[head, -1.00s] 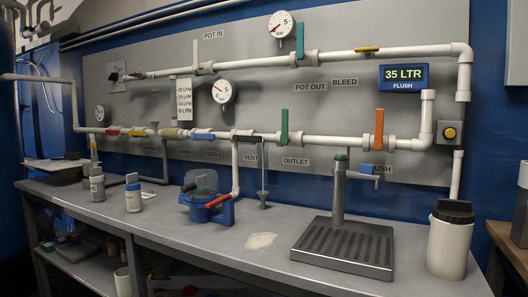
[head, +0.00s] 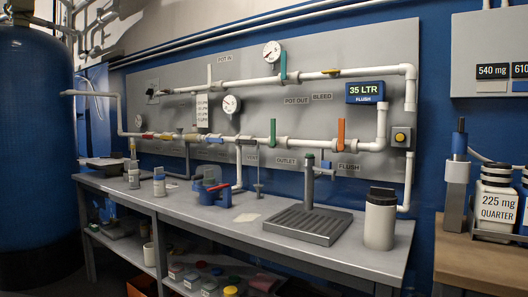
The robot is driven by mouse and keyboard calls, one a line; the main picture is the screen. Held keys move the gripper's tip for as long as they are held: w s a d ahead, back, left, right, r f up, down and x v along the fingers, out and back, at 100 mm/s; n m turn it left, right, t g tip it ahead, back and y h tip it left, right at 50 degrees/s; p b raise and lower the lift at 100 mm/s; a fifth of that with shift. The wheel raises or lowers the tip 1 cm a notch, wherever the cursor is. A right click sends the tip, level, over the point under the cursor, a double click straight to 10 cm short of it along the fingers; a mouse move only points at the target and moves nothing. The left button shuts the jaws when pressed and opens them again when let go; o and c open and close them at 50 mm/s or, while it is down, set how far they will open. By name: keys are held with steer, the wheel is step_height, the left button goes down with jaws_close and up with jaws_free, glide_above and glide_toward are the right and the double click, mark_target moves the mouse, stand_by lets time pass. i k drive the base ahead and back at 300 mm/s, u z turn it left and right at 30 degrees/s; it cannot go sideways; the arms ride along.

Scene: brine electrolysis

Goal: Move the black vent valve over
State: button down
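The black vent valve (head: 246,138) is a small dark handle on the lower white pipe of the grey wall panel, above the VENT label (head: 252,158). The handle appears to lie along the pipe, but it is small here. A thin vertical rod (head: 258,178) hangs below it. A green upright handle (head: 273,132) is to its right, above the OUTLET label (head: 286,162). A blue handle (head: 215,139) is to its left. My gripper is not in view.
A grey workbench (head: 375,255) runs below the panel. It holds a blue clamp-like device (head: 211,192), a slotted drip tray (head: 308,225) with a post, and a white jar (head: 380,220). A blue tank (head: 38,150) stands left; a wooden bench (head: 480,265) stands right.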

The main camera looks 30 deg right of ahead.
mark_target(252, 142)
steer(key=z, duration=0.5)
steer(key=i, duration=0.9)
steer(key=u, duration=0.5)
